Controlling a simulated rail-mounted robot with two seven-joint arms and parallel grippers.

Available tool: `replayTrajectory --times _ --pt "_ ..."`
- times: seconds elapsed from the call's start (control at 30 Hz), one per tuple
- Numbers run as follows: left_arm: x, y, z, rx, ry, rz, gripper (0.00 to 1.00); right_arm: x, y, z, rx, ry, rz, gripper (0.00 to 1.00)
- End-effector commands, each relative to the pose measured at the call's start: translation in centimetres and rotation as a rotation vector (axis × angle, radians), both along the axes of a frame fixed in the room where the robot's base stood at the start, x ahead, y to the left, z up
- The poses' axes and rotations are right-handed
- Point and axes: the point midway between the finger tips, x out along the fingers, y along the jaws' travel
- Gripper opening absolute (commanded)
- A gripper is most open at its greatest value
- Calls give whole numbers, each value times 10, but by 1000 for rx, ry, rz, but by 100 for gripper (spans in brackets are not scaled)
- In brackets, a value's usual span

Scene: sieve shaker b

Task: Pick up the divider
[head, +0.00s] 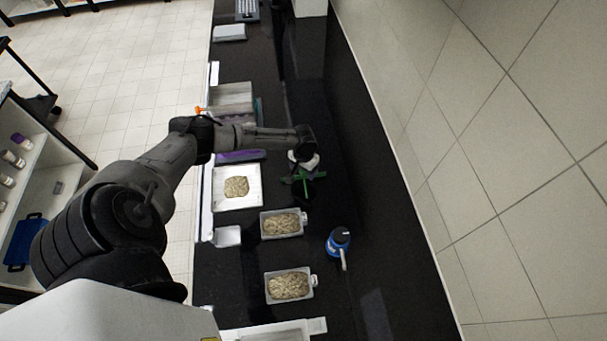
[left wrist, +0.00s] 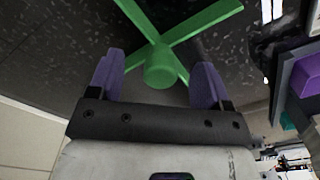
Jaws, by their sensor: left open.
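The divider (head: 305,184) is a green cross with flat arms, on or just above the black bench under my left gripper (head: 303,171) in the head view. In the left wrist view its round knob (left wrist: 160,68) lies between the two purple fingers of my left gripper (left wrist: 156,78). The fingers are open, with a gap on each side of the knob. The arms of the cross spread out beyond the fingertips. The gripper hides part of the divider in the head view. My right gripper is not in view.
A white tray (head: 222,198) with a grainy heap is left of the divider. Two grey pans (head: 263,226) (head: 268,293) of grainy material and a blue bottle (head: 338,243) stand nearer. Purple items lie behind the tray. The bench right of the divider is clear.

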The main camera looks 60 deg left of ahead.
Motion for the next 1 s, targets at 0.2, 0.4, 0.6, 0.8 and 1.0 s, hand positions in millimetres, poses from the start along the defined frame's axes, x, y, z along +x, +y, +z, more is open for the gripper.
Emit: replayTrajectory --times 0.2,0.4,0.6,0.8,1.0 --pt "0 0 -21 0 0 1 72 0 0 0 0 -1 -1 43" --pt "0 0 -24 0 -1 -1 72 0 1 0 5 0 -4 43" --pt "0 0 -24 0 -1 0 62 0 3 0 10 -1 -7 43" --pt "0 0 -24 0 0 0 43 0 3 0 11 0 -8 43" --pt "0 0 -23 0 -1 0 24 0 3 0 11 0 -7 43"
